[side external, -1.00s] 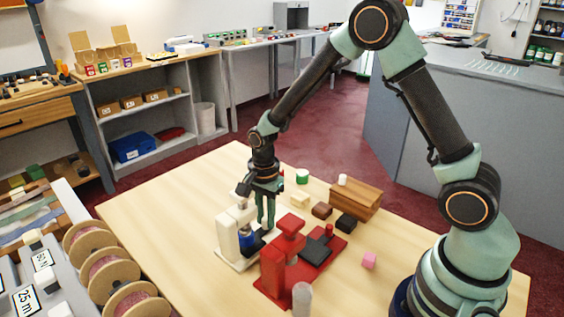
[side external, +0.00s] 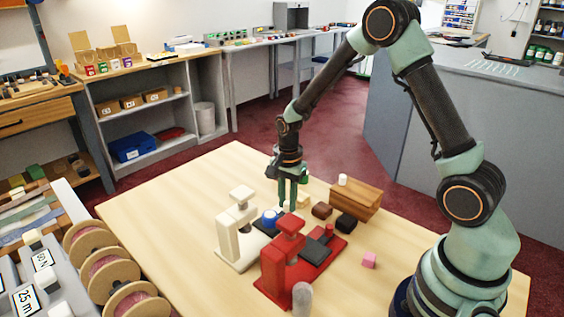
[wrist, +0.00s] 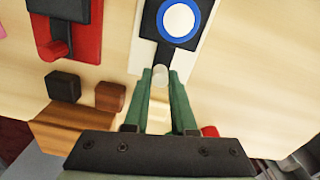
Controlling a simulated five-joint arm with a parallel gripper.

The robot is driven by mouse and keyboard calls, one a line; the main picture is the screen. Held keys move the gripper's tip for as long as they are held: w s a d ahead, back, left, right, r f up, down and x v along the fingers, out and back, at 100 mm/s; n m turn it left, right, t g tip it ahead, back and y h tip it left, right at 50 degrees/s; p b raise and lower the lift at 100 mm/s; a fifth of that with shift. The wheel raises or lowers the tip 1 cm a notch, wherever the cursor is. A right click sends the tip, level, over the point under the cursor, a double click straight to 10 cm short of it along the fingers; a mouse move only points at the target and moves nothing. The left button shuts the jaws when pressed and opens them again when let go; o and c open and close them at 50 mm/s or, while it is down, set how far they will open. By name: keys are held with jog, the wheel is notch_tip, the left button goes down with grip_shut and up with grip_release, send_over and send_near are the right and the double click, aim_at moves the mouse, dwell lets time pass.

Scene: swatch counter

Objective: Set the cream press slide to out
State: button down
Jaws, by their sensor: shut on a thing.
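The cream press (side external: 237,228) stands upright on its white base. Its dark slide (side external: 266,229) extends from under the press head toward my gripper, with a blue round piece (side external: 270,216) on it, clear of the head. In the wrist view the slide (wrist: 164,50) carries the blue-ringed piece with a white top (wrist: 178,19). My gripper (wrist: 161,79) is shut on the pale knob (wrist: 160,74) at the slide's outer end. In the side view my gripper (side external: 288,207) is at the far right end of the slide, and its fingers mostly hide the knob.
A red press (side external: 284,262) with its own dark slide (side external: 315,250) stands just in front. Brown (side external: 322,211) and black (side external: 346,223) blocks, a wooden block (side external: 354,199) and a pink cube (side external: 369,260) lie to the right. The table's left part is clear.

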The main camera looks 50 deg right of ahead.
jog(key=c, duration=0.7)
grip_release()
jog(key=shift+d, duration=0.25)
jog(key=shift+r, duration=0.1)
jog(key=shift+r, duration=6)
jog(key=s+a+r+n+t, duration=0.2)
jog(key=s+r+n, duration=0.1)
jog(key=s+n, duration=0.1)
jog(key=s+a+r+n+t, duration=0.1)
jog(key=s+r+n, duration=0.2)
jog(key=n, duration=0.3)
jog(key=s+a+r+n+t, duration=0.2)
jog(key=s+r+n, duration=0.2)
jog(key=s+n, duration=0.1)
jog(key=shift+s+a+r+n+t, duration=0.1)
jog(key=shift+s+a+n+t, duration=0.2)
jog(key=shift+n, duration=0.3)
